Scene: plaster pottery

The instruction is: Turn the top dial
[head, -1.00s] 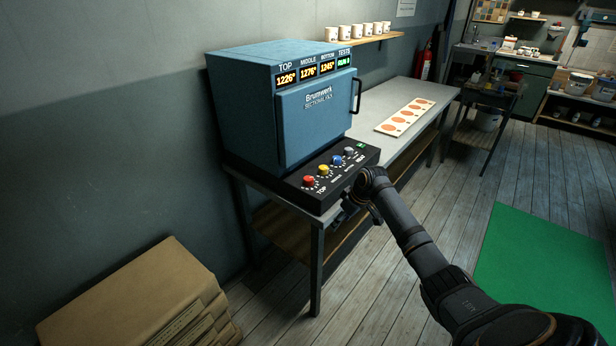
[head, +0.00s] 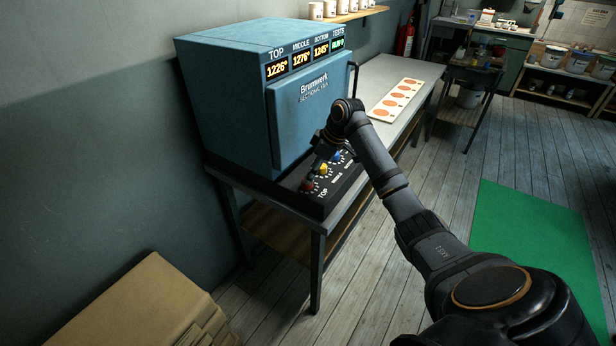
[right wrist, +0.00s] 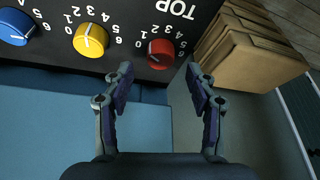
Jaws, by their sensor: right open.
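The red top dial (head: 308,186) sits at the near left end of the black control panel (head: 322,207) in front of the blue kiln (head: 240,110). It also shows in the right wrist view (right wrist: 160,53), beyond and between the fingertips, with numbers around it and the label TOP. My right gripper (right wrist: 160,72) is open and empty, its fingers apart from the dial. In the head view the right gripper (head: 325,146) is over the panel, partly hiding the dials. The kiln's TOP display (head: 277,69) reads 1226°. My left gripper is not in view.
The yellow dial (right wrist: 90,40) and blue dial (right wrist: 14,27) are beside the red one. A tile strip (head: 396,100) lies on the table (head: 375,75). Cardboard boxes (head: 135,300) stand at the lower left. A green mat (head: 530,240) lies on the floor.

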